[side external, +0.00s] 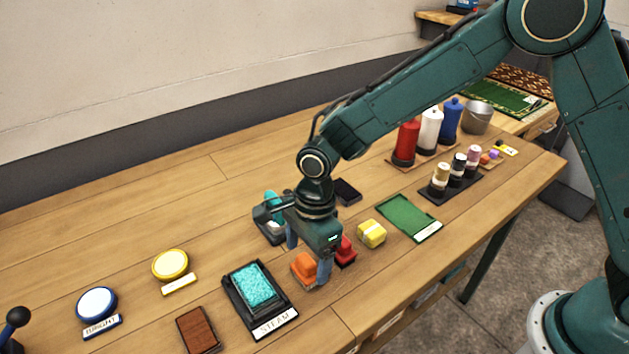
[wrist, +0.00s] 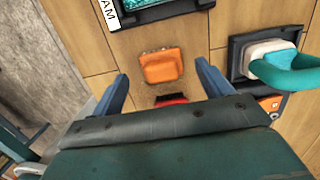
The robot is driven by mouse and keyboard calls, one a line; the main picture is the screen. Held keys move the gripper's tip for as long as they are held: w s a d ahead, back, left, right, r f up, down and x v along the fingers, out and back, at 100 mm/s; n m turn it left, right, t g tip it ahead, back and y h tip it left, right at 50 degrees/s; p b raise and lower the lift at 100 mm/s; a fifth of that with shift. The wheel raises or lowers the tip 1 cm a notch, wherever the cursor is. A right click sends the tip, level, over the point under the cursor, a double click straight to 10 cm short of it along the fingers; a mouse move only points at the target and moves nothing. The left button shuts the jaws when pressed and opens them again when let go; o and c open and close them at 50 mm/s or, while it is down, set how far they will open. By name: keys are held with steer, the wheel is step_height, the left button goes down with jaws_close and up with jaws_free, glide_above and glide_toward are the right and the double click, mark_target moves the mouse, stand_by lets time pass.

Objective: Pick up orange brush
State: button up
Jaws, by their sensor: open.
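The orange brush (side external: 304,268) lies on the wooden table in the side view, just left of my gripper's near finger. In the wrist view the orange brush (wrist: 161,66) lies flat, ahead of and between the two blue fingers. My gripper (side external: 308,254) points down low over the table. Its fingers (wrist: 160,84) are spread with nothing between them in contact. A red block-like item (side external: 345,251) sits right of the gripper; in the wrist view its red part (wrist: 171,99) shows between the fingers, mostly hidden by the gripper body.
A black tray with a teal pad labelled STEAM (side external: 257,287) lies left of the brush. A yellow block (side external: 371,234) and green mat (side external: 409,218) lie to the right. A teal-handled item on a dark base (wrist: 268,60) stands close by. Bottles (side external: 430,130) stand farther back.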

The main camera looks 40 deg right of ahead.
mark_target(306, 259)
steer(key=shift+w+a+f, duration=0.1)
steer(key=shift+a+f, duration=0.1)
steer(key=shift+f, duration=1.7)
steer(key=shift+c, duration=0.2)
steer(key=c, duration=1.1)
